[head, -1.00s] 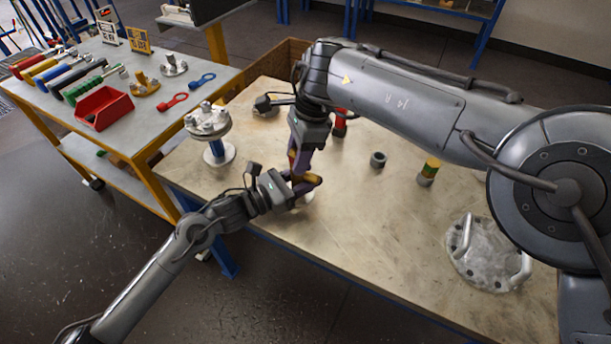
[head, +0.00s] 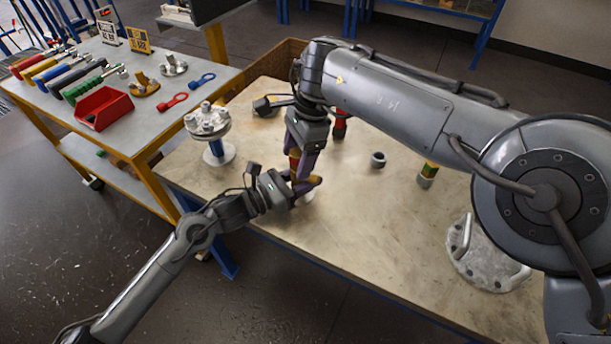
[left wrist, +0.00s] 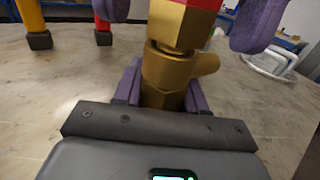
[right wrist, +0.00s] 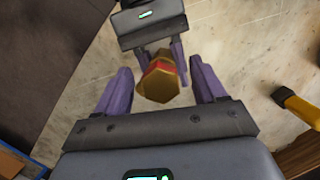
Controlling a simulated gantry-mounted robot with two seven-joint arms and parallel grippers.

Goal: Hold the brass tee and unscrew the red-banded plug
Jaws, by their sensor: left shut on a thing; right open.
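The brass tee (left wrist: 165,80) stands upright in the left wrist view, its side branch pointing right. My left gripper (head: 303,184) is shut on the tee's lower body, with a purple finger on each side. The red-banded plug (right wrist: 158,84) is on top of the tee, its hex head facing the right wrist camera; the red band (left wrist: 195,3) also shows in the left wrist view. My right gripper (right wrist: 163,90) is open and points down from above, with its fingers either side of the plug and visible gaps to it. In the head view, the fingers partly hide plug and tee.
A flanged vessel (head: 208,121) stands left. The side table holds a red bin (head: 104,109). The front middle of the worktable is clear.

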